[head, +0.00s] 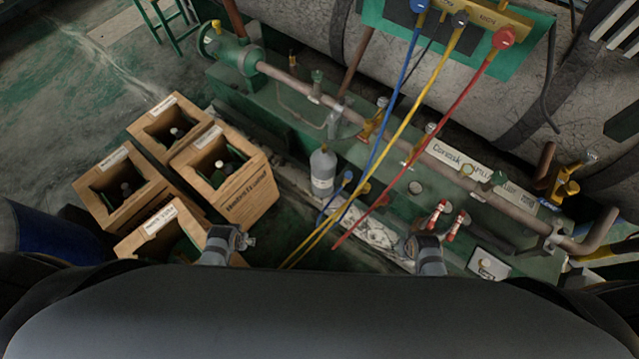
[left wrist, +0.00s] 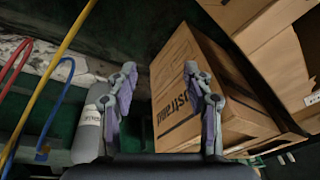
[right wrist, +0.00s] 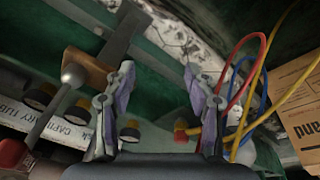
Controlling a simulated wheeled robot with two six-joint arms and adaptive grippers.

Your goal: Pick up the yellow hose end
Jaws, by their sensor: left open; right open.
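The yellow hose (head: 400,125) hangs from the manifold at the top right of the head view and runs down left between my two grippers. Its lower stretch passes behind my body's edge. In the left wrist view the yellow hose (left wrist: 50,70) crosses the left side, outside the jaws. My left gripper (head: 232,240) is open and empty near the crates. My right gripper (head: 424,245) is open and empty above the green base's front edge.
A blue hose (head: 385,115) and a red hose (head: 435,130) run beside the yellow one. Wooden crates (head: 240,190) fill the left. Pipes and valves (head: 400,140) line the green base. Open floor (head: 60,90) lies at the far left.

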